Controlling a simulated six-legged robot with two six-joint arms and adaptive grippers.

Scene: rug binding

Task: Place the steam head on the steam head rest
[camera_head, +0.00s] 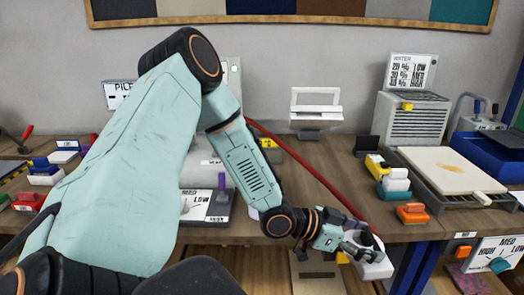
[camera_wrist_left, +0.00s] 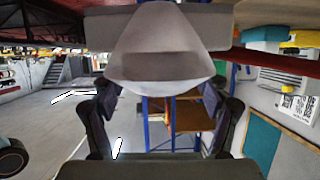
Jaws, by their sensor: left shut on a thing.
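A white steam head (camera_head: 376,268) is at the front edge of the workbench, with a red hose running up and left from it. My left gripper (camera_head: 350,246) is shut on it. In the left wrist view the steam head (camera_wrist_left: 165,52) is a pale, rounded wedge in front of the two dark fingers (camera_wrist_left: 160,105). The gripper partly covers it in the head view. I cannot tell for sure which object is the steam head rest; a white open frame on a dark base (camera_head: 316,108) stands at the back of the bench. My right gripper is not in view.
A pale board (camera_head: 450,168) on a dark tray lies at the right, with coloured-handled blocks (camera_head: 395,183) and an orange block (camera_head: 412,213) beside it. A grey vented water unit (camera_head: 412,118) stands behind. Bare wood (camera_head: 330,165) shows mid-bench. My left arm hides much of the left side.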

